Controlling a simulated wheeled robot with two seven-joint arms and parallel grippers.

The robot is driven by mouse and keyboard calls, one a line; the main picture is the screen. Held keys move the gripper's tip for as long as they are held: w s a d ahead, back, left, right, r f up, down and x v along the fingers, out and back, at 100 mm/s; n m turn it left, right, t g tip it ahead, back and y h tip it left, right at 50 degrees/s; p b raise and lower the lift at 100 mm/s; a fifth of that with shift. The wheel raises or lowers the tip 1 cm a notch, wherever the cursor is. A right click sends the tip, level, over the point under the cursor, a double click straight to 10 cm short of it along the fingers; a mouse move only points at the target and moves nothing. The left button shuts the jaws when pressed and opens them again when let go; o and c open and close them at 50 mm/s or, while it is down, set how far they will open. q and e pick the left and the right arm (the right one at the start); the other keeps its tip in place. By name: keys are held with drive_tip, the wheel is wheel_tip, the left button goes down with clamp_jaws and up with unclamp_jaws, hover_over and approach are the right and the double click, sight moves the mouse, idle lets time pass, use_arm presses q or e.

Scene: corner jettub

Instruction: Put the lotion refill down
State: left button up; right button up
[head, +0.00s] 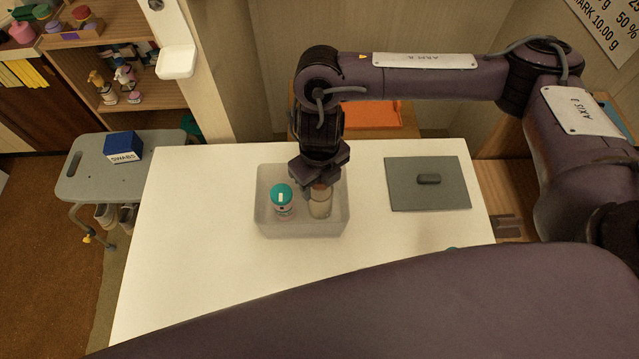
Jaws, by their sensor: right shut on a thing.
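A tan cylindrical container, likely the lotion refill (320,205), stands upright inside a translucent tub (264,226) on the white table. My right gripper (321,187) points down from above and is shut on its top. The gripper hides the upper part of the container. I cannot tell whether its base touches the tub floor. A small jar with a teal lid (282,196) stands beside it in the left part of the tub. My left gripper is not in view.
A grey lid with a dark handle (429,195) lies to the right on the white table (200,250). A grey stool (80,185) with a blue box (123,147) stands at the left. The table left of the tub is clear.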

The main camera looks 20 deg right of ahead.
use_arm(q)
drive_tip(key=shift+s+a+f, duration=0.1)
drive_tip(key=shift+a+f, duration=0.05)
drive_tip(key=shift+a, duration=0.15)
use_arm(e)
drive_tip(key=shift+f, duration=0.65)
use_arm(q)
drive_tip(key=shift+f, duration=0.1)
use_arm(e)
drive_tip(key=shift+f, duration=0.25)
drive_tip(key=o, duration=1.5)
drive_tip(key=shift+r, duration=0.1)
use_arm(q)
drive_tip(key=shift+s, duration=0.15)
use_arm(e)
drive_tip(key=shift+r, duration=0.55)
wheel_tip(320, 180, up, 11)
drive_tip(key=shift+r+p, duration=0.1)
drive_tip(key=shift+p, duration=0.8)
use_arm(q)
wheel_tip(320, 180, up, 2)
